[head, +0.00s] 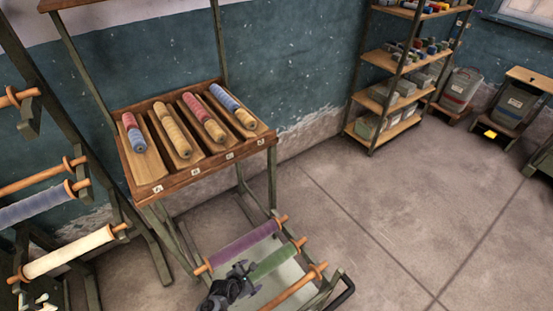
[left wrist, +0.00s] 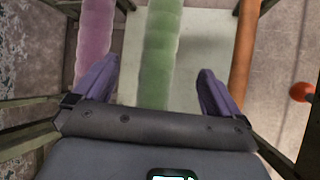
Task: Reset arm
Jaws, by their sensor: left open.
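My left gripper (head: 250,279) is over the low rack at the bottom centre of the head view, close to the green roll (head: 277,262). In the left wrist view its two purple fingers (left wrist: 157,68) are spread wide with nothing held between them. The green roll (left wrist: 161,55) passes below, in line with the gap; I cannot tell how far below. The purple roll (left wrist: 94,38) lies left of the fingers and a bare orange-brown rod (left wrist: 244,50) right of them. My right gripper is not in view.
A slanted wooden tray (head: 205,162) holds several coloured rolls on a stand behind the low rack. A rack at left carries a blue roll (head: 38,207) and a cream roll (head: 68,252). Shelves (head: 396,95) and bins stand at the back right. The floor (head: 390,210) at right is clear.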

